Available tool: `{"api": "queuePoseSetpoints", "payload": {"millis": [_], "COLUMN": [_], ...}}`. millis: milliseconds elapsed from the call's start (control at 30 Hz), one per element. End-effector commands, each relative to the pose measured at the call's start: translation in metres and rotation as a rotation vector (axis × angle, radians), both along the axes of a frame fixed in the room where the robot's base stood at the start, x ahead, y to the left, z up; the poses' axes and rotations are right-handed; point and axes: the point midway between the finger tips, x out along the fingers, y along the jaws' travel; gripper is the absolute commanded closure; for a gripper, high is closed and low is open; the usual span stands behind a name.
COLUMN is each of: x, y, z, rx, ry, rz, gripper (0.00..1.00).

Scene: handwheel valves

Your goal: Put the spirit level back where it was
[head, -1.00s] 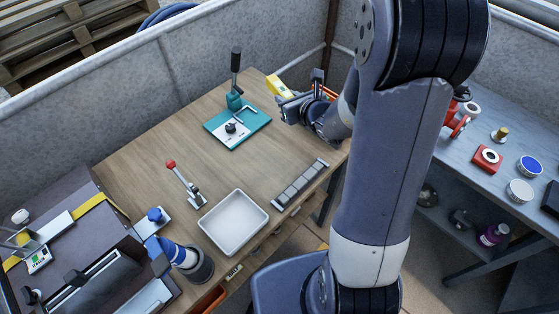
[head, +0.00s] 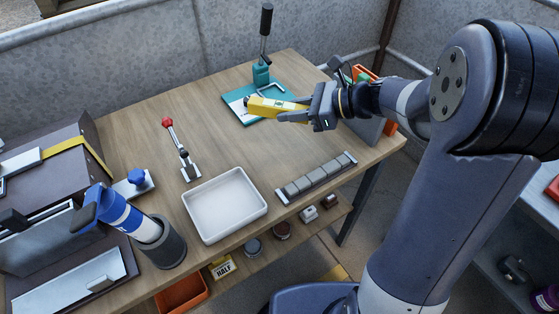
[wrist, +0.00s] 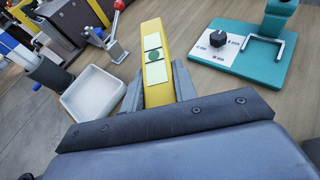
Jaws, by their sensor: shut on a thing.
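The level's gripped end is partly hidden.
A white tray (head: 224,205) stands at the bench's front middle, with a row of grey blocks (head: 315,176) to its right. Bare wood lies between lever and teal plate.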

Motion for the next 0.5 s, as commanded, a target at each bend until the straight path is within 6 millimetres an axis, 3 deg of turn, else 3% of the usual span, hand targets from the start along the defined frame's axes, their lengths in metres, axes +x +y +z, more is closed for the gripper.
{"api": "queuePoseSetpoints", "payload": {"millis": [500], "x": [-0.007], "y": [0.0], "z": [-0.07], "rx": [0.001], "ry": [0.0], "rz": [0.045], "gripper": [1.0]}}
